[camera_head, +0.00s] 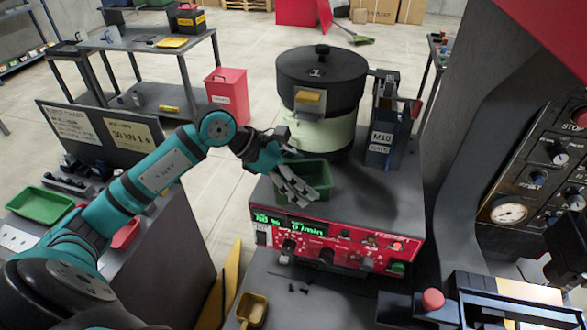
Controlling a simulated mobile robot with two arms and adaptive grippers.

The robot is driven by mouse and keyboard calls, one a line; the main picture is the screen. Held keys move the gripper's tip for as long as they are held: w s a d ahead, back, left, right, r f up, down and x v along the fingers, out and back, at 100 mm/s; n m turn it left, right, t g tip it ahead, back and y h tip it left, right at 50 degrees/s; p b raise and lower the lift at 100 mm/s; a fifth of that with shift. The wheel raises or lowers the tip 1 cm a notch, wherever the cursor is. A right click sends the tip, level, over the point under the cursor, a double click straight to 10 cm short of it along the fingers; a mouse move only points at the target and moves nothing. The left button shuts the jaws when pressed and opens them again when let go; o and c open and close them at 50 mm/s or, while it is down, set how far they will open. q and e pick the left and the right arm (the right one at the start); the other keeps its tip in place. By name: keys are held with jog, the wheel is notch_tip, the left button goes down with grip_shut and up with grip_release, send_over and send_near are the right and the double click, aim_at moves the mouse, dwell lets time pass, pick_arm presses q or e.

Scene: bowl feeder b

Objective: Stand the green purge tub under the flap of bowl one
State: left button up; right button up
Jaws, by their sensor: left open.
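Bowl one (323,75) is a black lidded drum marked 1 on a pale green base, standing on the red-fronted feeder unit. A yellow-topped piece (308,100), apparently its flap, sticks out from the bowl's front. A green tub (316,171) stands upright on the unit's grey top, just in front of the bowl's base and below the yellow piece. My left gripper (297,192) is open at the tub's left front side, its fingers hiding part of the tub. Whether the fingers touch the tub I cannot tell. My right gripper is not in view.
A grey M10 box (381,142) stands right of the bowl. A second green tray (40,204) lies on the left bench beside a red tray (126,233). A yellow scoop (251,309) lies below the unit. A control panel (545,165) rises at right.

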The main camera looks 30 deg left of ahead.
pick_arm(q)
jog(key=shift+s+a+r, duration=0.1)
jog(key=shift+a+r, duration=0.05)
jog(key=shift+a, duration=0.1)
jog(key=b+v, duration=0.5)
jog(key=v, duration=0.6)
jog(key=shift+r, duration=0.3)
jog(key=shift+s+a, duration=0.1)
